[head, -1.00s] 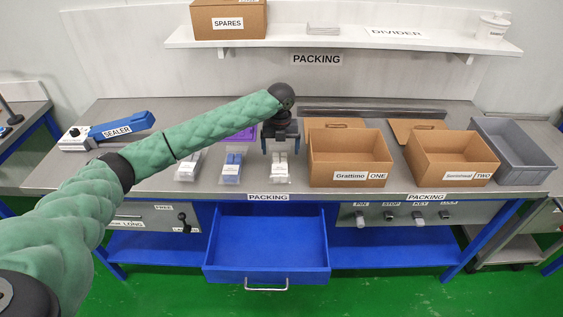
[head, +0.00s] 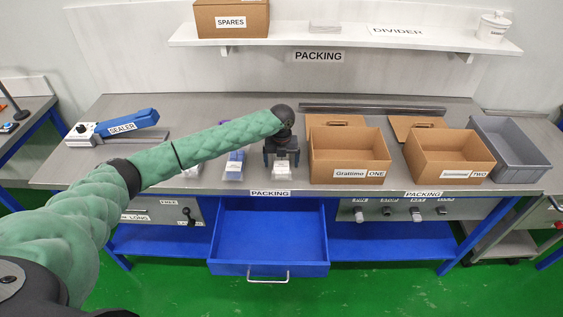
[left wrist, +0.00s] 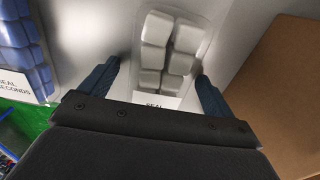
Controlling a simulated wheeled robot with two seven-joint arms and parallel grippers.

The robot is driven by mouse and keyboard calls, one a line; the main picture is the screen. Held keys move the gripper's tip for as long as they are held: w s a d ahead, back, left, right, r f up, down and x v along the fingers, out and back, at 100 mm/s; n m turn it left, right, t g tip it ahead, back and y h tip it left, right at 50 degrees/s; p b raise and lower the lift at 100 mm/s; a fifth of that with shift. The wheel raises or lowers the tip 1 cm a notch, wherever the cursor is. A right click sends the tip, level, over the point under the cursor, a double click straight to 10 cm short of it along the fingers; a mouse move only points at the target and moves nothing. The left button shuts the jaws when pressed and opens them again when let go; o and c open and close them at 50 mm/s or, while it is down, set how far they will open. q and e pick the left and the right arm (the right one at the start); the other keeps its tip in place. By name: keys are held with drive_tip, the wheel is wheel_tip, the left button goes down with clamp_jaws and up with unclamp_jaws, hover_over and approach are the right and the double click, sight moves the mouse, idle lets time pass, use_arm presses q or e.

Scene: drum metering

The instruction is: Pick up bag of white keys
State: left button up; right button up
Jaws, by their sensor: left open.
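A clear bag of white keys (head: 281,172) lies on the packing table near its front edge, left of the first brown box. It also shows in the left wrist view (left wrist: 170,55), with several white keys and a label partly hidden by my gripper. My left gripper (head: 281,160) is open above this bag. In the left wrist view its two fingers (left wrist: 158,85) stand on either side of the bag, apart from the keys. My right gripper is not in view.
A bag of blue keys (head: 234,166) lies just left. The Grattimo ONE box (head: 348,160) stands close on the right, then the TWO box (head: 450,158) and a grey bin (head: 512,150). A blue drawer (head: 268,240) hangs open below. A sealer (head: 122,124) stands at the left.

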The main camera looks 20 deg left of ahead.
use_arm(q)
drive_tip(key=shift+c, duration=0.2)
drive_tip(key=c, duration=1.2)
drive_tip(key=shift+o, duration=0.2)
drive_tip(key=shift+r, duration=0.1)
